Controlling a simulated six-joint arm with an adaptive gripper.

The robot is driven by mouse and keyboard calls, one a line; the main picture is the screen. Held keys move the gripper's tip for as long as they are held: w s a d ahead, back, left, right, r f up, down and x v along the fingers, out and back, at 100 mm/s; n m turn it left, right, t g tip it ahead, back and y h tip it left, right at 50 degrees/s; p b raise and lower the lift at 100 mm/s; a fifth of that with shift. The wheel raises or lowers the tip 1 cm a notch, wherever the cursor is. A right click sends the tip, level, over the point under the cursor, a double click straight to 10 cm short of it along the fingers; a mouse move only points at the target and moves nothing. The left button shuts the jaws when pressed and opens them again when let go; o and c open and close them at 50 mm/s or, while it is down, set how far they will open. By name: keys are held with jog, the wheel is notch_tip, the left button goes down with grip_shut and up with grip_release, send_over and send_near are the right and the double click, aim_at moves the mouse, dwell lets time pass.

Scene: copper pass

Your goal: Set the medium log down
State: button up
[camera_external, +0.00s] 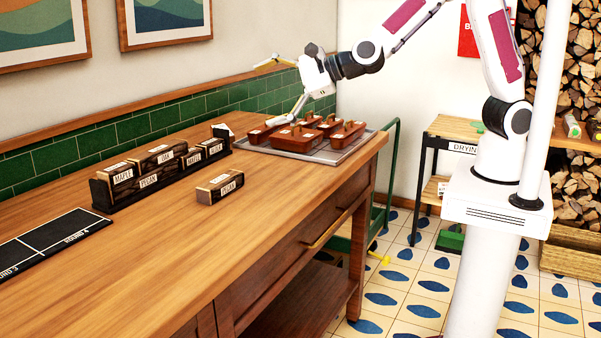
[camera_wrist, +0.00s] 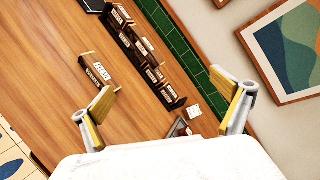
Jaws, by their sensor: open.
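My gripper (camera_external: 284,86) is open and empty. It hangs above the far end of the wooden counter, near the copper-coloured pans, with its fingers spread wide. In the wrist view the open fingers (camera_wrist: 165,85) have nothing between them but counter and labelled blocks farther off. No log is in my grip. A log with a coloured end (camera_external: 571,127) lies on the shelf at the far right, partly cut off with others beside it. I cannot tell which log is the medium one.
Copper-coloured pans (camera_external: 296,138) sit on a metal tray (camera_external: 350,150) below my gripper. A dark rack (camera_external: 103,196) holds several labelled blocks. One labelled block (camera_external: 219,187) lies alone on the counter, also in the wrist view (camera_wrist: 97,70). A drying stand (camera_external: 455,128) is at right.

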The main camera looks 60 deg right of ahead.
jog(key=s+d+r+n+g, duration=0.25)
jog(key=s+d+n, duration=0.35)
jog(key=d, duration=0.3)
jog(key=s+d+r+n+g, duration=0.1)
jog(key=s+d+r+n, duration=0.2)
jog(key=s+d+n, duration=0.4)
jog(key=s+d+f+n+g+h, duration=0.2)
jog(key=s+d+n, duration=0.2)
jog(key=s+d, duration=0.5)
jog(key=s+d+f+n+g+h, duration=0.1)
jog(key=s+d+f+n+h, duration=0.1)
jog(key=s+d, duration=0.8)
jog(key=shift+s+f+n+g+h, duration=0.35)
jog(key=shift+s+f+n, duration=0.35)
jog(key=shift+s+n, duration=0.15)
